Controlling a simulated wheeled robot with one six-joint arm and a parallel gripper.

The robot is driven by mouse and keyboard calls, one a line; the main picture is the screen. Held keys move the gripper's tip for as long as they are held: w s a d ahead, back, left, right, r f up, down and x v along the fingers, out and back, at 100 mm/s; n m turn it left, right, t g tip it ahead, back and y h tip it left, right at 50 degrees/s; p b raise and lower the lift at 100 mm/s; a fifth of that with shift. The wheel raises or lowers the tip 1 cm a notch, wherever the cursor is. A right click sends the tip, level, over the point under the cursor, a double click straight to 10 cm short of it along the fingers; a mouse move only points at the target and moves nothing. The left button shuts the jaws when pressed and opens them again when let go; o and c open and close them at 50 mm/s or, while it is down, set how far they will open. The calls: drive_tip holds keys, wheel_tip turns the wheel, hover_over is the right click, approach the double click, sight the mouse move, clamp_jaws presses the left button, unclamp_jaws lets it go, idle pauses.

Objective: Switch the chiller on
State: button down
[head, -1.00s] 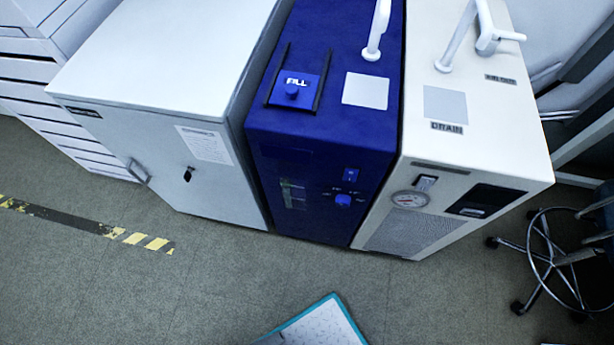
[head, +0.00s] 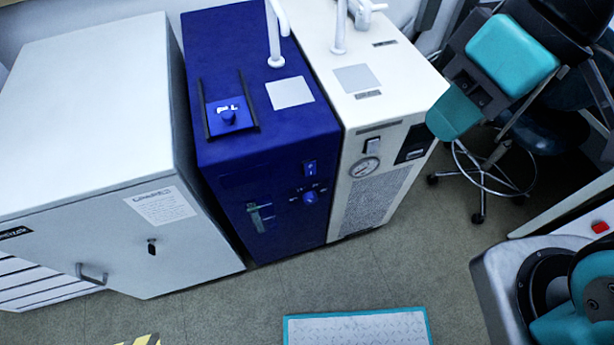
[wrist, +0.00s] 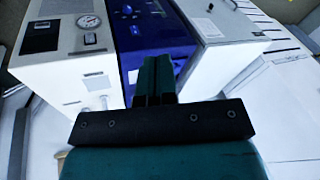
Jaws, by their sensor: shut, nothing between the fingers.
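A blue unit (head: 265,165) with a FILL lid stands in the head view. Its front has a rocker switch (head: 310,167), a knob (head: 310,197) and a narrow sight window (head: 260,216). A white unit (head: 400,110) beside it has a switch (head: 372,146), a round gauge (head: 364,167) and a dark display panel (head: 413,143). No readable label tells which is the chiller. My gripper (head: 440,122) is near the white unit's front right edge; contact cannot be told. In the wrist view its fingers (wrist: 154,75) are together, empty, with the blue unit (wrist: 150,45) beyond.
A white cabinet (head: 90,120) with a key and handle stands left of the blue unit. Pipes rise from both units' tops. A wheeled stool (head: 480,190) is at right. A teal-edged mat (head: 355,330) lies on the floor.

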drive_tip(key=w+a+f+n+t+y, duration=0.1)
drive_tip(key=w+a+f+n, duration=0.25)
drive_tip(key=f, duration=0.35)
drive_tip(key=w+a+f+n+y, duration=0.1)
drive_tip(key=w+a+f+n, duration=0.2)
drive_tip(key=w+f, duration=0.3)
wheel_tip(320, 180, down, 15)
drive_tip(key=d+n+t, duration=0.1)
drive_tip(key=n+t, duration=0.2)
drive_tip(key=n, duration=0.3)
drive_tip(key=shift+d+f+b, duration=0.15)
drive_tip(key=shift+f+b, duration=0.05)
drive_tip(key=shift+b, duration=0.15)
drive_tip(key=shift+n, duration=0.35)
drive_tip(key=b+x, duration=0.5)
drive_tip(key=b, duration=0.8)
drive_tip(key=shift+w+d+f+b, duration=0.1)
drive_tip(key=shift+f+b, duration=0.05)
drive_tip(key=shift+b, duration=0.15)
drive_tip(key=shift+f+b, duration=0.1)
drive_tip(key=shift+b, duration=0.45)
